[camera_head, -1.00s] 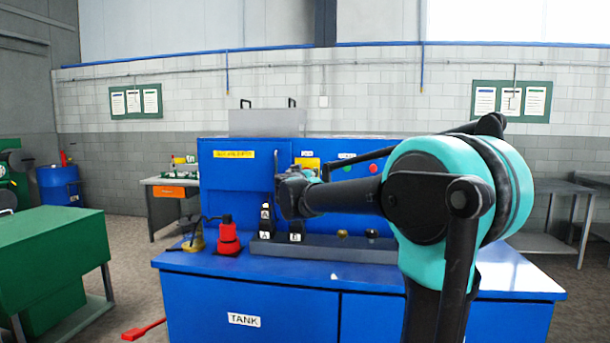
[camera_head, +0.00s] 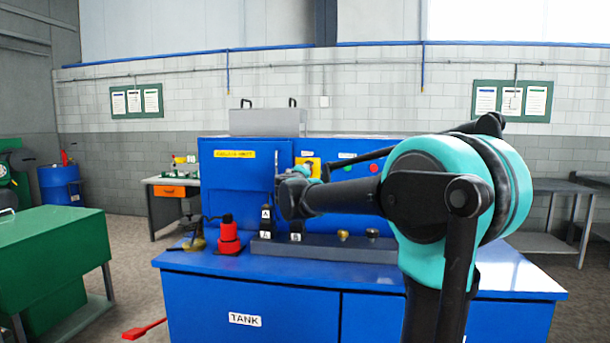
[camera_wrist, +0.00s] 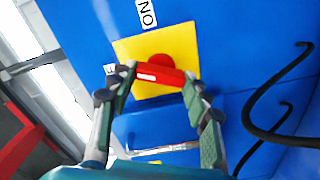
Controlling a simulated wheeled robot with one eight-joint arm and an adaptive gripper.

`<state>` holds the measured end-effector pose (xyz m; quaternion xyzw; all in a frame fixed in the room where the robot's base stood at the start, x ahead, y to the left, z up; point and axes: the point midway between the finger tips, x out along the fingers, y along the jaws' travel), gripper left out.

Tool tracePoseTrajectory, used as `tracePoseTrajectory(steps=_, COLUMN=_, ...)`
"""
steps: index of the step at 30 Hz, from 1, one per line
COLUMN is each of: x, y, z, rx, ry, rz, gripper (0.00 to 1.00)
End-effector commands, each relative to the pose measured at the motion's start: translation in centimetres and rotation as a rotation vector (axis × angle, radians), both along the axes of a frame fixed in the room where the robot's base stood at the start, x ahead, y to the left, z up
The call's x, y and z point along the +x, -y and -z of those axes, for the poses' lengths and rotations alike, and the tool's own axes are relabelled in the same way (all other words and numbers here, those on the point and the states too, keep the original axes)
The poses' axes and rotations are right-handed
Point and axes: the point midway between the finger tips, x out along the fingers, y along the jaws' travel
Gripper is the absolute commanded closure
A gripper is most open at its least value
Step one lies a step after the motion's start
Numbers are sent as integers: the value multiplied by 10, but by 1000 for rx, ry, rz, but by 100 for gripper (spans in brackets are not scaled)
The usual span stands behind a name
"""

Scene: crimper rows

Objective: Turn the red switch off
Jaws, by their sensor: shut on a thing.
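The red switch (camera_wrist: 160,73) is a round knob with a bar handle on a yellow plate (camera_wrist: 128,50), mounted on the blue panel. My gripper (camera_wrist: 157,84) is shut on the handle, with one finger at each end of the bar. The bar lies nearly crosswise in the wrist view, slightly tilted. A white ON label (camera_wrist: 146,12) sits above the plate. Another white label (camera_wrist: 110,69) at the plate's left is partly hidden by a finger. In the head view the yellow plate (camera_head: 314,161) shows, but my arm and gripper (camera_head: 297,178) hide most of the switch.
Black cables (camera_wrist: 265,115) loop at the right in the wrist view. Below the panel, the blue bench (camera_head: 250,290) carries a red bottle jack (camera_head: 228,236), dark lettered blocks (camera_head: 296,232) and a grey rail (camera_head: 340,250). A green button (camera_head: 347,168) and a red button (camera_head: 374,168) are right of the plate.

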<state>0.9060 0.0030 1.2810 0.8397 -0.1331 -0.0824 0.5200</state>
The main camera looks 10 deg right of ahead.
Motion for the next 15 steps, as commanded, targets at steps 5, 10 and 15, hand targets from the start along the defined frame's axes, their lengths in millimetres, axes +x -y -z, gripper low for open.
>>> tracePoseTrajectory(steps=5, x=0, y=-1, z=1, rx=-148, ry=-49, rz=-1, gripper=81)
tracePoseTrajectory(steps=10, x=0, y=-1, z=1, rx=-270, ry=-88, rz=-1, gripper=81)
tracePoseTrajectory(steps=15, x=0, y=-1, z=2, rx=-361, ry=-118, rz=-1, gripper=81)
